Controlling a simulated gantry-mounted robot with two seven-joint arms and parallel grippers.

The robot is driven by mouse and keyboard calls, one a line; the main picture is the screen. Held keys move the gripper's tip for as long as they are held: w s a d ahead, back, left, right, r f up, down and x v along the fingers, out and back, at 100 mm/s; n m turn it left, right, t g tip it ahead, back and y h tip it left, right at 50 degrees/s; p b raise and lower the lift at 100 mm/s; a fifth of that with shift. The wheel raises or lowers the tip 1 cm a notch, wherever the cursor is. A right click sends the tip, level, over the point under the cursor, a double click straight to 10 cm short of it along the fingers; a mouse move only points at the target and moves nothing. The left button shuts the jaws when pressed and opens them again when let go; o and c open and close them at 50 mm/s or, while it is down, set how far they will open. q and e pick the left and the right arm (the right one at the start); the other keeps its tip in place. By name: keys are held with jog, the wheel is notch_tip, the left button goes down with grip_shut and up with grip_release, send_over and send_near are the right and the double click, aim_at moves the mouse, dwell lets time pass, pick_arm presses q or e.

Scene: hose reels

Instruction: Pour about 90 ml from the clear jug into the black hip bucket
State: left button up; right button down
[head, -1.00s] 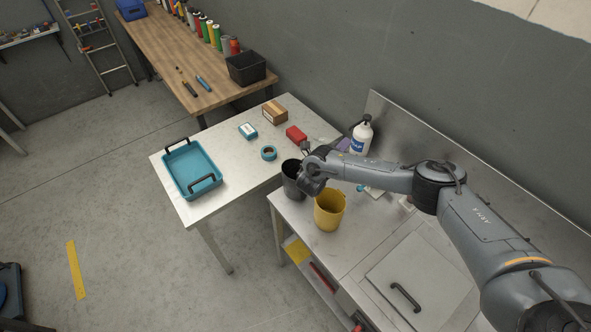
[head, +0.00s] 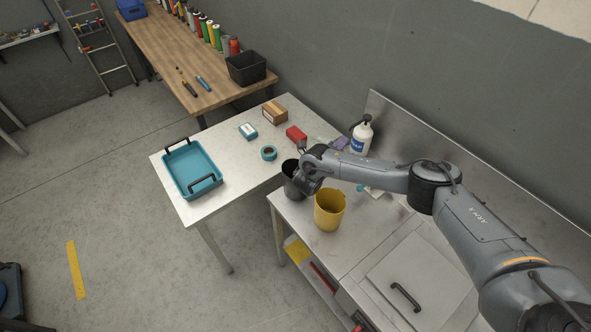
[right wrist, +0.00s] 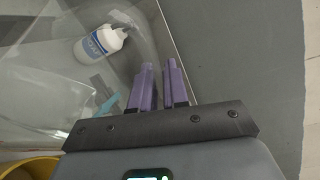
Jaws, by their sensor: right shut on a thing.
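My right gripper (right wrist: 160,82), with purple fingers, is shut on the clear jug (right wrist: 40,85). The jug shows as faint see-through walls left of the fingers in the right wrist view. I cannot tell the jug's liquid level or whether anything flows. My left gripper is not in view.
A white bottle (head: 361,137) stands behind the arm.

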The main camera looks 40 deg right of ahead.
jog(key=shift+w+a+r, duration=0.2)
jog(key=shift+w+r, duration=0.05)
dwell(0.5)
jog(key=shift+w+r+n, duration=0.1)
jog(key=shift+r+n, duration=0.1)
jog(key=shift+n, duration=0.1)
jog(key=shift+d+f, duration=0.1)
jog(key=s+d+f+m+y+b, duration=0.1)
jog(key=s+d+f+m, duration=0.2)
jog(key=s+f+m, duration=0.1)
jog(key=shift+s+d+f+y, duration=0.25)
jog(key=shift+s+y, duration=0.15)
jog(key=shift+s, duration=0.2)
dwell(0.5)
dwell(0.8)
dwell(0.4)
